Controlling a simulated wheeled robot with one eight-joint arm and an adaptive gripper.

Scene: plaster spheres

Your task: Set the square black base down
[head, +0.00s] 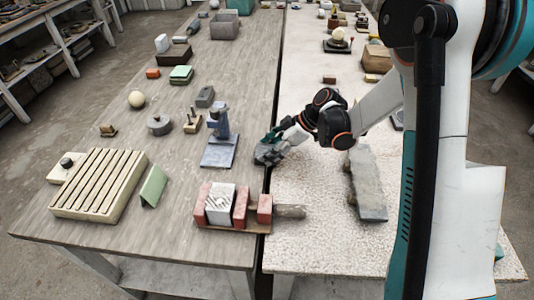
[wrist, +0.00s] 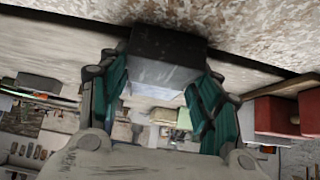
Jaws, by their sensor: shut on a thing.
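My gripper (head: 268,150) is low over the seam between the two tables in the head view, beside a blue-grey stand. In the wrist view its teal fingers (wrist: 160,88) are closed on both sides of the square black base (wrist: 165,42). The base looks like a dark block with a paler grey face towards the camera. In the head view the fingers and wrist mostly hide it. I cannot tell whether it touches a tabletop.
The blue-grey stand (head: 219,150) is just left of my gripper. Red blocks (head: 241,206) and a grey cylinder (head: 290,211) lie nearer the front. A rough grey slab (head: 367,185) is to the right. The pale tabletop (head: 310,185) between is bare.

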